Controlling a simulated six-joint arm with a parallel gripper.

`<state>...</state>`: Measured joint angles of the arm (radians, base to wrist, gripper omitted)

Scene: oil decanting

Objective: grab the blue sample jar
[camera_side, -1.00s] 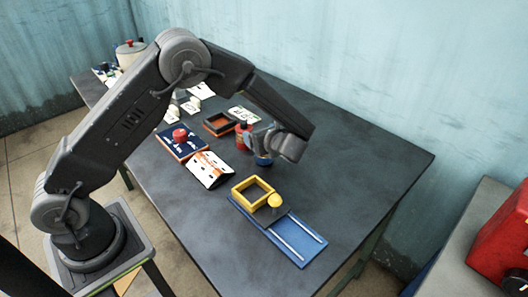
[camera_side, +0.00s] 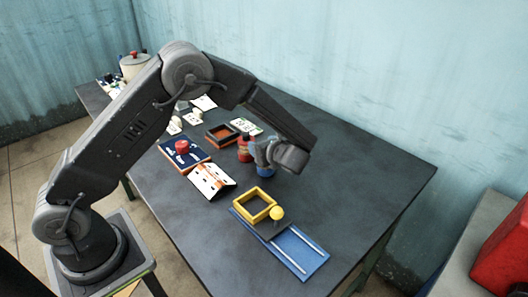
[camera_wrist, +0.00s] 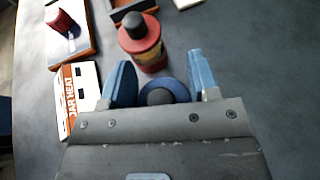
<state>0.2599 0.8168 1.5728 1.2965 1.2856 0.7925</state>
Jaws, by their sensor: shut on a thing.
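The blue sample jar (camera_side: 265,171) stands on the dark table under my gripper (camera_side: 262,153). In the wrist view the jar (camera_wrist: 174,86) sits between the two blue fingers of my gripper (camera_wrist: 159,68), its round dark top showing. The fingers are shut on the jar, one on each side. Its lower part is hidden by my gripper body in the wrist view. The jar appears upright.
A red bottle with a dark cap (camera_wrist: 143,45) stands close beyond the jar. A white folded card (camera_side: 211,181) and a red-knobbed blue box (camera_side: 170,155) lie left. A yellow square frame (camera_side: 241,207) and blue tray (camera_side: 303,258) lie nearer.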

